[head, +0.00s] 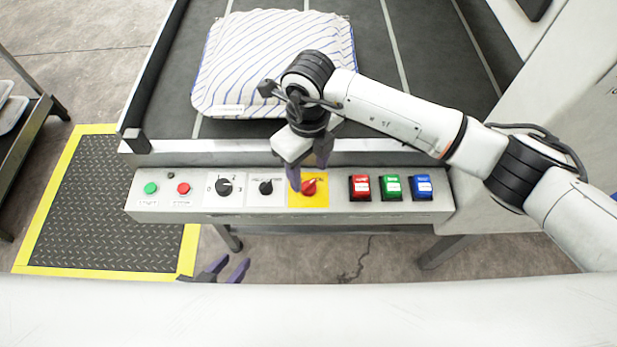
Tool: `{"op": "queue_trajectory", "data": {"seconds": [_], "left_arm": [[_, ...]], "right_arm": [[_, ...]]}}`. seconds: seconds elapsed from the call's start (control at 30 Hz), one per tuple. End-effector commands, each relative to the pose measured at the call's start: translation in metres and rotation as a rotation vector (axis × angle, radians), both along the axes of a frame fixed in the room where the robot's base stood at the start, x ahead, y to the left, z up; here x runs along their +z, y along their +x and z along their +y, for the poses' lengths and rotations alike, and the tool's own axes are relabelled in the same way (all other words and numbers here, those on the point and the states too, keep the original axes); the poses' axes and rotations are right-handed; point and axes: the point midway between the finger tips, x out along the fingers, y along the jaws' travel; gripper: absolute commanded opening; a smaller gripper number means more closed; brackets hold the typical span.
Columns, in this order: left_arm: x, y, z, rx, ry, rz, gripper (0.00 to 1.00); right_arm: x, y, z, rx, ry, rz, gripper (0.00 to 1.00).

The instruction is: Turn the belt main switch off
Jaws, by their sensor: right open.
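The belt main switch (309,187) is a red rotary knob on a yellow square plate, on the front control panel (240,213). My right gripper (308,171) is open, just above and behind the knob, with its purple fingers pointing down at it. One finger overlaps the left part of the yellow plate in the picture. I cannot tell whether a finger touches the knob. My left gripper (229,269) is low in front of the panel, near the lower edge, with its purple fingers apart and nothing between them.
The panel also has green (150,188) and red round buttons, two black rotary knobs, and red (360,187), green and blue (422,187) rocker switches. A striped pillow (270,65) lies on the dark belt (430,50) behind. A yellow-edged mat (110,200) is on the floor at left.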

Motion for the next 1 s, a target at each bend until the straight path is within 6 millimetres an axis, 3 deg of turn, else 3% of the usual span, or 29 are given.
{"op": "queue_trajectory", "data": {"seconds": [0.1, 0.3, 0.67, 0.9, 1.0], "left_arm": [[0.001, -0.001, 0.0, 0.0, 0.0, 0.002, 0.31], [0.001, -0.002, 0.0, 0.0, 0.001, 0.004, 0.31], [0.001, -0.002, 0.0, 0.0, 0.001, 0.005, 0.31], [0.002, -0.002, 0.0, 0.0, 0.001, 0.004, 0.31], [0.001, -0.002, 0.0, 0.0, 0.001, 0.004, 0.31]], "right_arm": [[-0.021, -0.001, 0.0, -0.001, -0.001, 0.004, 0.5], [-0.044, 0.0, 0.001, 0.0, 0.002, 0.001, 0.5], [-0.049, 0.0, 0.001, 0.002, 0.003, 0.0, 0.5], [-0.049, 0.0, 0.001, 0.001, 0.003, 0.0, 0.1], [-0.049, 0.0, 0.001, 0.003, 0.003, 0.0, 0.09]]}}
